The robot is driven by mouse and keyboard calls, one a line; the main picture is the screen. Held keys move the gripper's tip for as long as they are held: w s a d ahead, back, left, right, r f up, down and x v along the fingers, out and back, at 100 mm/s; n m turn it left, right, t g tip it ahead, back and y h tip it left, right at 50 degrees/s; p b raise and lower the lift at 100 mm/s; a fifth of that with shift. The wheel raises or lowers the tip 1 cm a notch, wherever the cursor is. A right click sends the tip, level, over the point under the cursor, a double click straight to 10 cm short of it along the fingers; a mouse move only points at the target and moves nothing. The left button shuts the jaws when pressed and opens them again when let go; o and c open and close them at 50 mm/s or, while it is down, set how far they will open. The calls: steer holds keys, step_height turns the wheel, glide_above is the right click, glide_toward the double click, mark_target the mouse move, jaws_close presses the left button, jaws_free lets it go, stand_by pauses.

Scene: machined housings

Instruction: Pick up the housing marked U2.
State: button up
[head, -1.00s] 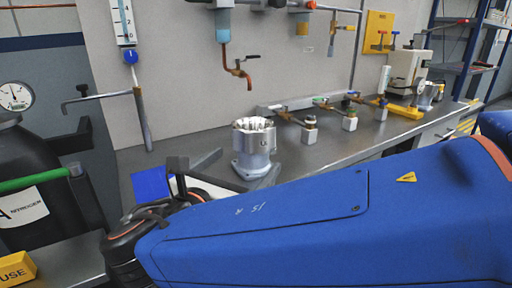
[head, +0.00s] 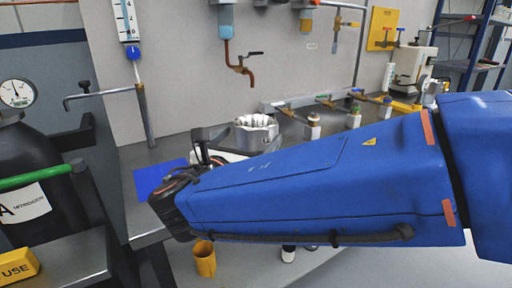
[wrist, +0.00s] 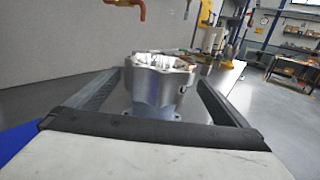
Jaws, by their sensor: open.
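A silvery machined housing (head: 257,134) with a scalloped top stands upright on the grey bench. My blue arm hides its lower part in the head view, and I cannot read a U2 mark on it. In the wrist view the housing (wrist: 160,88) is straight ahead, between the two dark fingers of my gripper (wrist: 160,80). The gripper is open, with a finger on each side of the housing. I cannot tell whether either touches it.
A blue sheet (head: 160,179) lies on the bench to the left. A copper pipe with a valve (head: 240,68) hangs above. Several bench taps (head: 313,128) line the back right. A yellow cup (head: 204,259) is below, and a dark gas cylinder (head: 40,165) stands at left.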

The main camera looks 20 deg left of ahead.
mark_target(261, 121)
steer(key=shift+w+r, duration=0.2)
steer(key=shift+w, duration=1.35)
steer(key=shift+w+r, duration=0.15)
steer(key=shift+w, duration=1.4)
steer(key=c, duration=1.9)
steer(key=shift+o, duration=0.2)
steer(key=shift+r, duration=0.15)
